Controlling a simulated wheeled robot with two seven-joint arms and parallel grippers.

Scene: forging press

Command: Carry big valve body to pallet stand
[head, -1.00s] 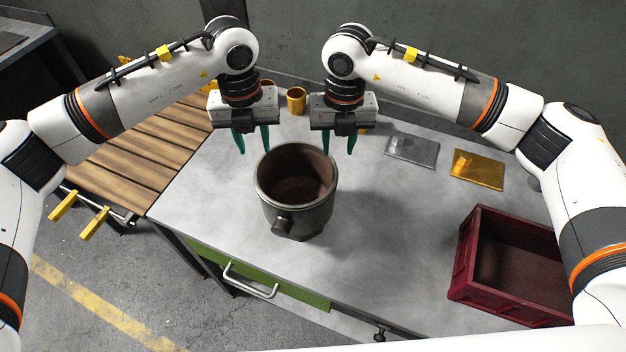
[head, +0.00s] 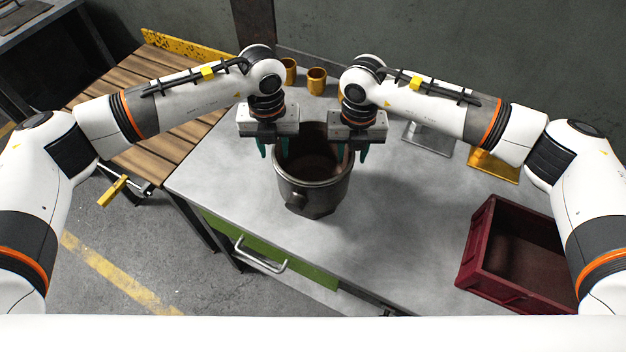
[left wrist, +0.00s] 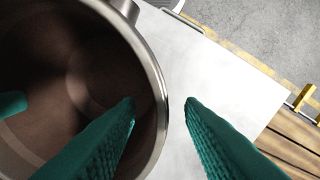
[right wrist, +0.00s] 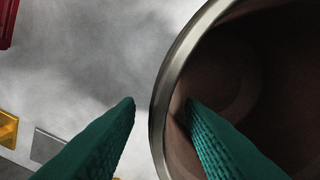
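The big valve body (head: 312,196) is a dark grey metal pot with a brown inside and a stub on its front. It stands upright on the grey workbench (head: 400,225). My left gripper (head: 274,150) is open at its left rim, one finger inside and one outside. The left wrist view shows the rim (left wrist: 160,80) between the fingers. My right gripper (head: 352,153) is open at the right rim, likewise straddling it, with the rim (right wrist: 160,90) between its fingers. Neither gripper is closed on the wall. The slatted wooden pallet stand (head: 165,152) is left of the bench.
A dark red crate (head: 478,245) is on the bench's right. Brass cups (head: 317,82) stand at the back. A grey plate (head: 428,138) and a yellow plate (head: 494,168) lie behind the crate. A yellow-black edge (head: 190,48) runs along the stand's back.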

